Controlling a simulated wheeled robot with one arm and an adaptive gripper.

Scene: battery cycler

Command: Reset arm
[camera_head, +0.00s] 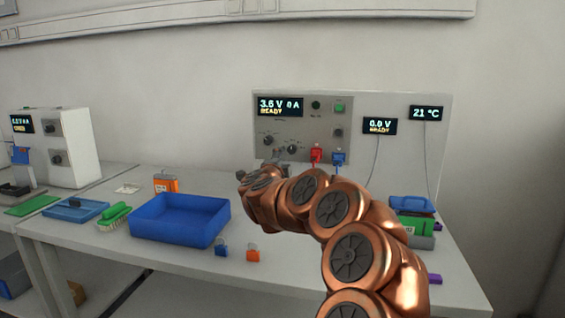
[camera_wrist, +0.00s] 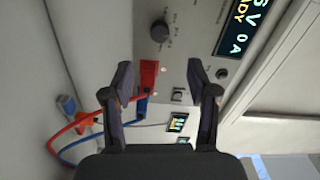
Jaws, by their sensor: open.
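My arm reaches over the bench in the head view, and my gripper (camera_head: 246,178) is at its far end in front of the cycler panel (camera_head: 335,118), partly hidden by my arm. In the wrist view my gripper (camera_wrist: 160,68) is open with nothing between its fingers. The panel shows beyond them, with a knob (camera_wrist: 160,31) and a display (camera_wrist: 241,26). A red plug (camera_head: 316,155) and a blue plug (camera_head: 339,158) sit in the panel's lower part. The red plug (camera_wrist: 149,72) appears beside the left finger, apart in depth as far as I can tell.
A blue tray (camera_head: 180,232) stands left of my arm, with a blue clip (camera_head: 221,250) and an orange clip (camera_head: 253,256) before it. A green brush (camera_head: 115,217) lies further left. A green block with a blue top (camera_head: 411,203) stands at right, partly behind my arm.

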